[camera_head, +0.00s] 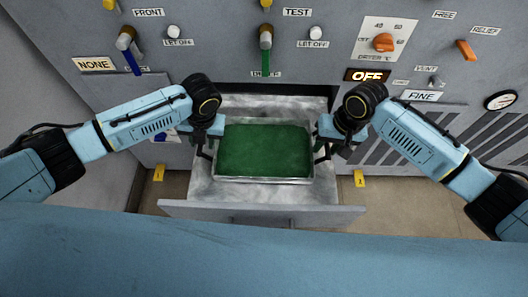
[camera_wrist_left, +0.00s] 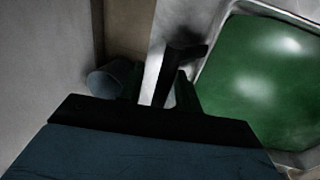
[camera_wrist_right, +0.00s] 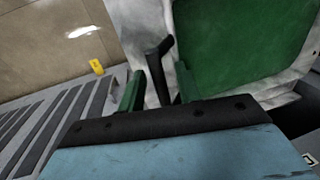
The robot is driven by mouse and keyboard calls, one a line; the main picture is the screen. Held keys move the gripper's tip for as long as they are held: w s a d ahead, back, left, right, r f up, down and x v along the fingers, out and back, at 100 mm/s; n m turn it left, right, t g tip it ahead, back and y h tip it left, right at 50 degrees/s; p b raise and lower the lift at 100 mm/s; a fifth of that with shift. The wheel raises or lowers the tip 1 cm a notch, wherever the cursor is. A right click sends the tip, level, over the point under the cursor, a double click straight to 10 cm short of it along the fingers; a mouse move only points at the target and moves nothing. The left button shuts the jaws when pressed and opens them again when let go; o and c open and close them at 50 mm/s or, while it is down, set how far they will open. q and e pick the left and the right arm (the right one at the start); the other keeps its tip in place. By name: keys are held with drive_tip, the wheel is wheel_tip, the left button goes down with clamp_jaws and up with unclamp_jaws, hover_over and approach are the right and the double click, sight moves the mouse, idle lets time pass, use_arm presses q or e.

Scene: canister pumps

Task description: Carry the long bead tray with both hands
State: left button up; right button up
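The long bead tray (camera_head: 262,180) is a metal tray filled with green beads, lying level inside a pulled-out drawer. A dark handle stands at each end; the left wrist view shows the left handle (camera_wrist_left: 180,58) and the right wrist view shows the right handle (camera_wrist_right: 158,62). My left gripper (camera_wrist_left: 160,92) is at the left end, its green fingers apart on either side of the handle. My right gripper (camera_wrist_right: 160,90) is at the right end, its fingers also apart around the handle. Gaps show between fingers and handles. Exact finger depth is hard to tell.
The open drawer (camera_head: 262,211) surrounds the tray, its front panel nearest me. The grey machine panel (camera_head: 215,65) with levers, an orange knob (camera_head: 383,42) and a lit OFF sign (camera_head: 367,75) rises behind. Yellow floor tags (camera_head: 359,178) lie beside the drawer.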

drive_tip(key=shift+r, duration=0.15)
use_arm(q)
wheel_tip(320, 180, up, 12)
drive_tip(key=d, duration=0.2)
drive_tip(key=shift+d, duration=0.2)
use_arm(e)
wheel_tip(320, 180, up, 12)
drive_tip(key=d, duration=0.2)
drive_tip(key=shift+d+f, duration=0.15)
drive_tip(key=shift+f, duration=0.1)
use_arm(q)
drive_tip(key=shift+f, duration=0.15)
